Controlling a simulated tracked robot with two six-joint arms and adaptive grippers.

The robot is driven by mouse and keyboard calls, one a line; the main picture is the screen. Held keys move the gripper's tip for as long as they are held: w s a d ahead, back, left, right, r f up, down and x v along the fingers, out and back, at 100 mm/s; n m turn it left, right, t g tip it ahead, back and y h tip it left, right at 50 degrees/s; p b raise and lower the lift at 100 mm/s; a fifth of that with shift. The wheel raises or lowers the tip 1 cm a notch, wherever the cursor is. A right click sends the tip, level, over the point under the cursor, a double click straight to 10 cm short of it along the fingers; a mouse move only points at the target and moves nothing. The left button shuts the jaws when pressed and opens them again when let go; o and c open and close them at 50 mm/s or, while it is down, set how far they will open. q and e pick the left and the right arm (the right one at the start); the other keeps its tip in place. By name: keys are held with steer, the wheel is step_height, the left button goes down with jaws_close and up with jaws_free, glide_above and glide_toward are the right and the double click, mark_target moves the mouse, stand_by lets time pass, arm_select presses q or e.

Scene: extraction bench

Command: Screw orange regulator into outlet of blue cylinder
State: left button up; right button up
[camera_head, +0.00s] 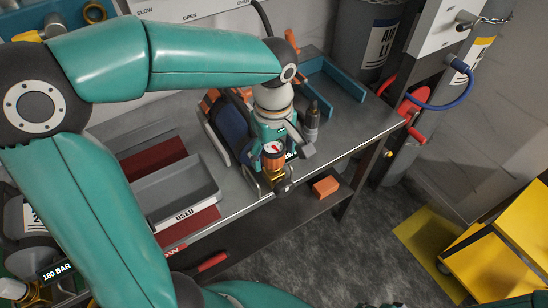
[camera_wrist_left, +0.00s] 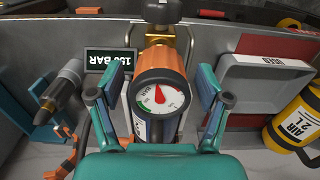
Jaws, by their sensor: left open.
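The orange regulator (camera_head: 272,158) has a round white gauge with a red needle and sits by the front edge of the bench. In the left wrist view its gauge (camera_wrist_left: 160,97) faces the camera, in front of a brass fitting (camera_wrist_left: 182,42) with a black knob (camera_wrist_left: 163,10). The regulator is at the brass fitting; I cannot tell if it is threaded in. The blue cylinder (camera_head: 232,128) lies in a cradle on the bench, partly hidden by my arm. My left gripper (camera_head: 278,163) is open, its fingers apart on either side of the regulator. My right gripper is out of view.
A grey tray marked USED (camera_head: 178,192) stands left on the bench. An orange block (camera_head: 326,187) lies below the bench edge.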

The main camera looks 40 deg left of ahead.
arm_select(q)
steer(key=n+b, duration=0.1)
steer(key=n, duration=1)
steer(key=shift+n+b, duration=0.3)
steer(key=shift+b, duration=0.05)
